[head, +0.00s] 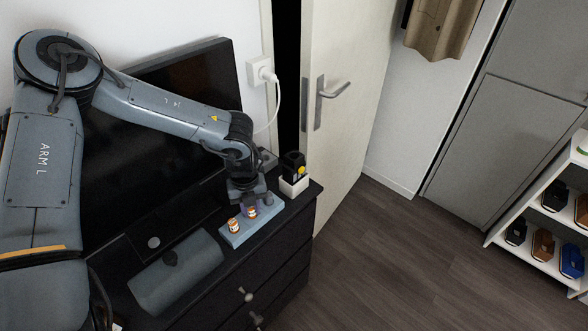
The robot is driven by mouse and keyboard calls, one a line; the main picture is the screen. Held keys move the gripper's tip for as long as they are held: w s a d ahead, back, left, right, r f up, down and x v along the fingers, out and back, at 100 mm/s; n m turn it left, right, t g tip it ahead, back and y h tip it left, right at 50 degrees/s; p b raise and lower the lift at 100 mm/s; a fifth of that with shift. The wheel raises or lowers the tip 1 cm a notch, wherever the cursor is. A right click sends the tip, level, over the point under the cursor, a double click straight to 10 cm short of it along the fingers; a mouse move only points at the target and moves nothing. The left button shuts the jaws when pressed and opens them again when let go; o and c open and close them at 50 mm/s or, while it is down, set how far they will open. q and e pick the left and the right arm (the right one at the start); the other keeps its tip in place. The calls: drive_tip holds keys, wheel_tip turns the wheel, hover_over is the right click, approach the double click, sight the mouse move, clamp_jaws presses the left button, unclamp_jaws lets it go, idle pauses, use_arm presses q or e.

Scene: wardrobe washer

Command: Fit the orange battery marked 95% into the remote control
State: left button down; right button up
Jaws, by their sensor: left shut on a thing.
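Two small orange-and-white batteries stand on a light blue tray (262,222) on the black dresser. The left one (234,226) stands clear of my gripper. The right one (252,213) is directly under my left gripper (250,206), which is shut on its upper part. The battery looks upright and at the tray; I cannot tell whether it touches it. The charge marks are too small to read. I cannot clearly identify the remote control; a grey-blue rounded body (176,272) with a dark round piece lies left of the tray. My right gripper is not in view.
A black-and-yellow item (293,167) sits in a white holder (294,186) at the dresser's right end. A dark screen (130,150) stands behind. A white plug and cable (262,72) are on the wall. The floor (390,260) at right is clear.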

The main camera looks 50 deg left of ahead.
use_arm(q)
drive_tip(key=shift+r+p, duration=1.05)
drive_tip(key=shift+r, duration=0.85)
drive_tip(key=w+a+r+m+p, duration=0.1)
drive_tip(key=w+r+m+p, duration=0.1)
drive_tip(key=w+r+p, duration=0.9)
drive_tip(key=shift+w+a+r+m, duration=0.3)
drive_tip(key=shift+w+a+r, duration=0.05)
drive_tip(key=shift+w+r, duration=2.8)
drive_tip(key=shift+f, duration=0.35)
drive_tip(key=shift+f+b, duration=2.3)
drive_tip(key=shift+f, duration=0.35)
